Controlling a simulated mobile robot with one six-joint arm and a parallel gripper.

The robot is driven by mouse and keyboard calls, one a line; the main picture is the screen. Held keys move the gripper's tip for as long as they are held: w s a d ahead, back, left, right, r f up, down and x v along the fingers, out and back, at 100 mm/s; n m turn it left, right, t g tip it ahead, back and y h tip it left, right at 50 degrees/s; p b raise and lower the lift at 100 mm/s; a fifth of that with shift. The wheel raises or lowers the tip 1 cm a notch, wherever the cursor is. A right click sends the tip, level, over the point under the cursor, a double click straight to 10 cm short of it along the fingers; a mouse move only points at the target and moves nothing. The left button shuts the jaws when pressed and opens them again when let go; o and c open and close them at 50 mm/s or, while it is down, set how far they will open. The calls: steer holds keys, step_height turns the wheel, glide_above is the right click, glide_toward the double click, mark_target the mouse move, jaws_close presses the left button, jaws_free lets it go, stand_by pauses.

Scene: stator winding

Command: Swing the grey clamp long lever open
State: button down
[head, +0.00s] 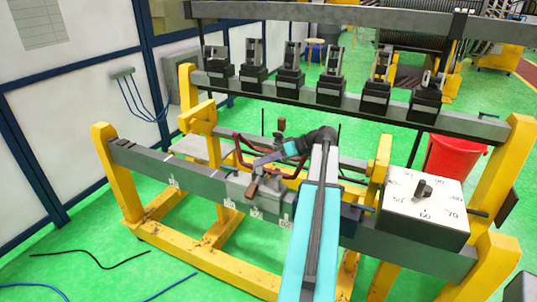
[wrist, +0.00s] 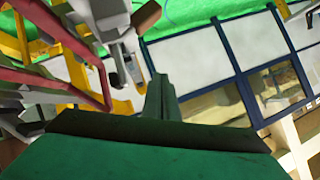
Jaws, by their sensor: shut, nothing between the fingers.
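The grey clamp (head: 241,187) sits on the grey front beam, left of my arm. A lever-like dark part (head: 268,187) stands at its right side; I cannot tell its exact angle. In the wrist view, the green-tinted fingers (wrist: 160,95) are together at centre. Grey metal parts (wrist: 112,40) show beyond them at upper left, possibly of the clamp. My gripper body hides the lower part of that view.
Dark red bars (head: 240,152) stand just behind the clamp. The front beam (head: 190,185) rests on a yellow frame (head: 112,170). A white-topped dial box (head: 425,205) is at right. Several black clamps line the rear beam (head: 300,97). Left of my gripper, above the beam, is open.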

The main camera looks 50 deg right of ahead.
steer(key=shift+a+f+p, duration=0.2)
steer(key=shift+a+f, duration=0.1)
steer(key=shift+f, duration=0.25)
steer(key=shift+a+f+p, duration=0.15)
steer(key=shift+a+f, duration=0.15)
steer(key=shift+f, duration=0.25)
steer(key=shift+s+f+b, duration=0.1)
steer(key=shift+f+b, duration=0.1)
steer(key=shift+b, duration=0.3)
